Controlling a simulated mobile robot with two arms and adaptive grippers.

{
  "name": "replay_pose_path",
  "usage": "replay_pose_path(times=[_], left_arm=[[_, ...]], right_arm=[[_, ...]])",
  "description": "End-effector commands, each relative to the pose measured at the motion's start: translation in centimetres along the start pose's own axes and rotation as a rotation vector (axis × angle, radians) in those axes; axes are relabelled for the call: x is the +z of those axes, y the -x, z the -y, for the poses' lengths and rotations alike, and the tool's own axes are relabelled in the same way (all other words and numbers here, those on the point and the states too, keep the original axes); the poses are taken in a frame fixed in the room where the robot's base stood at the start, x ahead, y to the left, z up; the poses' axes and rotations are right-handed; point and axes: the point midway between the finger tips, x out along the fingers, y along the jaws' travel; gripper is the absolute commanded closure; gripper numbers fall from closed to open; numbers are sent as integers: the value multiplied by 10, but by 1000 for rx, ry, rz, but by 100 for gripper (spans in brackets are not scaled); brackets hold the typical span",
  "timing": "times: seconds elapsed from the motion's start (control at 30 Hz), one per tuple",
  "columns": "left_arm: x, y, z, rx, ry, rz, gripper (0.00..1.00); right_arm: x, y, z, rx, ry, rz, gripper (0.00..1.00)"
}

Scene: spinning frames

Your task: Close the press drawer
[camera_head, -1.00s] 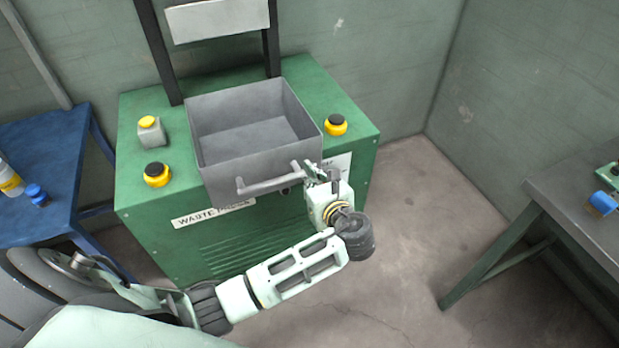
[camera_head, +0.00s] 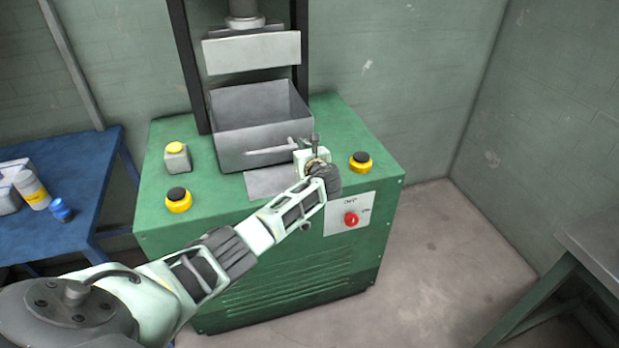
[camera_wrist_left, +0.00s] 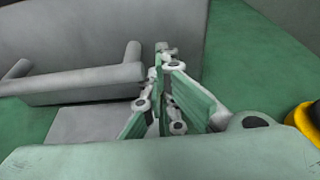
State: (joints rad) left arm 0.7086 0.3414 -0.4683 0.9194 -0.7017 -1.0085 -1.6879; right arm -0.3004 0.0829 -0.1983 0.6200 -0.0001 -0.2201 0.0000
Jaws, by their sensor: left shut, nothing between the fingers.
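The grey, open-topped press drawer (camera_head: 240,142) sits on the green press top, between the black uprights and below the grey press plate (camera_head: 252,53). It looks empty. Its bar handle (camera_head: 268,151) faces the front. My left gripper (camera_head: 312,142) is at the right end of the handle, close against the drawer front. In the left wrist view its fingers (camera_wrist_left: 166,88) are shut with nothing between them, beside the handle's right post (camera_wrist_left: 132,60). I cannot tell whether they touch the drawer. My right gripper is not in view.
Yellow-and-black buttons (camera_head: 361,162) (camera_head: 178,199) stand on the press top (camera_head: 345,125), with a grey box with a yellow button (camera_head: 177,157) at left. A red knob (camera_head: 351,218) is on the front. A blue table (camera_head: 95,160) stands left and a grey table (camera_head: 595,240) right.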

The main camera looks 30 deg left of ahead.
Motion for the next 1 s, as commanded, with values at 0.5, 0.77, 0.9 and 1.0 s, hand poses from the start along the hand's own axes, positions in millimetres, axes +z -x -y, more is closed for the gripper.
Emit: replay_pose_path(times=[0.5, 0.77, 0.9, 1.0], left_arm=[[16, -54, 0, 1, -3, 0, 100], [19, -55, -1, 2, -2, 3, 100], [20, -55, -1, 3, -2, 4, 100], [21, -55, -2, 3, -2, 4, 100]], right_arm=[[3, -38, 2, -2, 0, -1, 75], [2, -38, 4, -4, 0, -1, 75], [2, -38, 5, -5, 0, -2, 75], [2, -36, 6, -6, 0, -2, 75]])
